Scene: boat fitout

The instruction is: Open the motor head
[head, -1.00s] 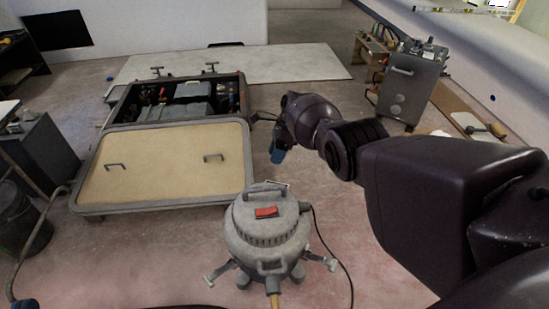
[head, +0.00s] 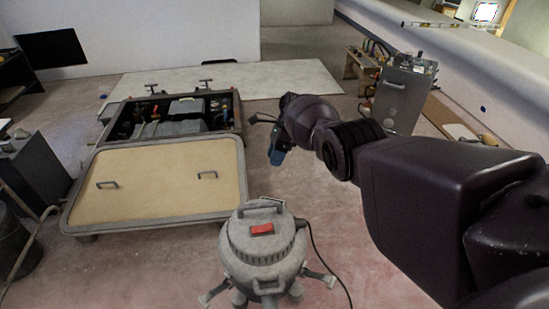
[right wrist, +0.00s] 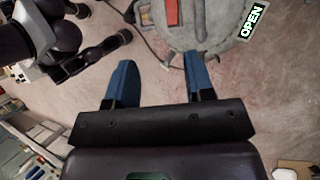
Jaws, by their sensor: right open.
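A round grey machine (head: 262,252) with splayed feet stands on the floor at the bottom centre of the head view. Its domed top, which I take as the motor head (head: 258,226), has a handle and a red latch (head: 261,230). In the right wrist view the machine (right wrist: 205,28) shows at the top, with the red latch (right wrist: 172,12) and a tag reading OPEN (right wrist: 253,21) at its edge. My right gripper (head: 277,152) is above and behind the machine, apart from it. Its blue fingers (right wrist: 160,62) are open and empty. My left gripper is not in view.
A low engine box (head: 176,112) stands open at the left, with a tan lid panel (head: 155,190) in front. A grey cabinet (head: 404,98) stands at the back right. A thin black cable (head: 325,262) runs beside the machine.

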